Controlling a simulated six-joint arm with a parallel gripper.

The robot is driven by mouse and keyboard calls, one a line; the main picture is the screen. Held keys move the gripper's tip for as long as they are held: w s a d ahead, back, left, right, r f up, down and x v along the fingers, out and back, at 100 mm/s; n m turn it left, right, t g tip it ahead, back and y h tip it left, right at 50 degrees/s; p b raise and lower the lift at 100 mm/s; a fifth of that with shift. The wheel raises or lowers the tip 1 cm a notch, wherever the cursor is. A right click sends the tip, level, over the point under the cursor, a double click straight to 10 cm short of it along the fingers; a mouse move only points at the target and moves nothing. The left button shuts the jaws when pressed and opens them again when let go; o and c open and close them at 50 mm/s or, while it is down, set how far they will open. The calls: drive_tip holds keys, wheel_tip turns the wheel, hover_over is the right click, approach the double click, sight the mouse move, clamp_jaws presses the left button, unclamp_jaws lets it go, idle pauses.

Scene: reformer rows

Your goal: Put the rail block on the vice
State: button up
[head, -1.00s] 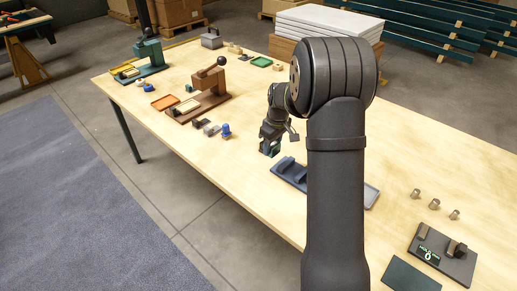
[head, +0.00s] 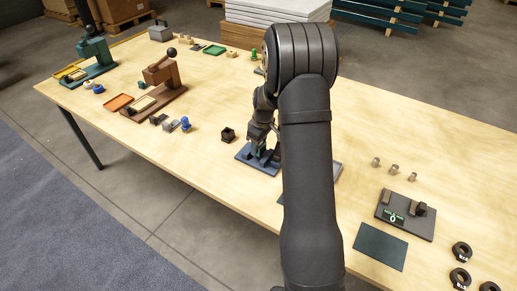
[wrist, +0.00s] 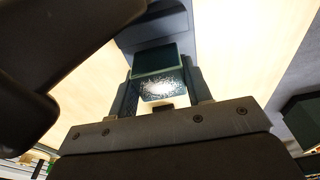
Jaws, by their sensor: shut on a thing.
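The rail block (wrist: 158,72) is dark green and sits between the two fingers of my gripper (wrist: 160,98) in the wrist view. My gripper is shut on it. In the head view, my gripper (head: 259,146) is low at the blue-grey vice (head: 243,154), with a little of the green block showing beneath it. The vice also shows beyond the block in the wrist view (wrist: 150,32). The arm hides the right part of the vice in the head view. I cannot tell whether the block touches the vice.
A small dark box (head: 228,135) stands just left of the vice. A brown press (head: 162,82) and a blue-topped piece (head: 185,124) are farther left. A dark fixture board (head: 405,213), a green mat (head: 380,246) and black rings (head: 461,250) lie right. The table's front edge is clear.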

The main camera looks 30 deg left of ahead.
sight(262, 144)
drive_tip(key=shift+f, duration=1.1)
drive_tip(key=shift+f, duration=0.15)
drive_tip(key=o, duration=1)
drive_tip(key=r, duration=0.4)
drive_tip(key=d+r, duration=0.1)
drive_tip(key=r, duration=0.7)
drive_tip(key=shift+d+r, duration=0.15)
drive_tip(key=shift+d, duration=0.1)
